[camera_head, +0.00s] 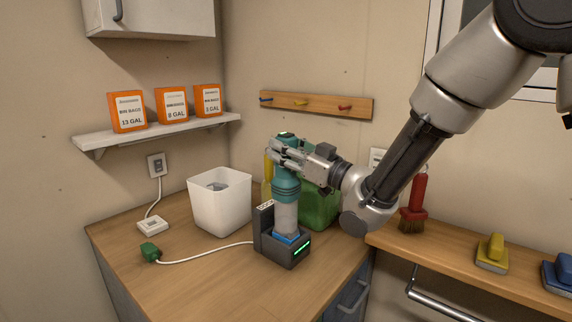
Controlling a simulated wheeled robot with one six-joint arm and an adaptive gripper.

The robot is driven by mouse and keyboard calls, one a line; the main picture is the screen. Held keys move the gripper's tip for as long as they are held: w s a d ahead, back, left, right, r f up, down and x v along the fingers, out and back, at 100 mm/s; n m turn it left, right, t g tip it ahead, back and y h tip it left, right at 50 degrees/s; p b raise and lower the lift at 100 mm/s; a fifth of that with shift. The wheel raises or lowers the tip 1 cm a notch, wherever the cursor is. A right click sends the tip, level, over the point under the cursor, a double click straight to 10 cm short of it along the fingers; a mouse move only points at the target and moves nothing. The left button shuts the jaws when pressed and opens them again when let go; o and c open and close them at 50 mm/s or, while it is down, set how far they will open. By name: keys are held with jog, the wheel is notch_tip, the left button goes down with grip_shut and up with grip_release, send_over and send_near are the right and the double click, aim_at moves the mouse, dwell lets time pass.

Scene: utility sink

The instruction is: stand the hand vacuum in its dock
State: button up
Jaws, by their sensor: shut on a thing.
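The hand vacuum (286,188) is teal with a grey, clear-looking lower part and stands upright over the dock. The dock (267,241) is a dark grey box with a taller back and a lit green strip on its front, at the counter's middle. The vacuum's lower end is at the dock's opening, with blue showing around its foot. I cannot tell whether it rests fully on the dock's floor. My gripper (284,153) reaches in from the right and is shut on the vacuum's upper part. The fingers hide some of that part.
A white bin (219,203) stands left of the dock, and a green container (320,208) and a yellow bottle (267,178) stand behind it. A white cable (205,253) runs left to a green plug (150,252). The counter's front left (200,290) is clear.

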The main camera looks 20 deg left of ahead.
aim_at(286, 192)
jog(key=shift+f, duration=1.9)
jog(key=o, duration=1.1)
jog(key=shift+f, duration=0.1)
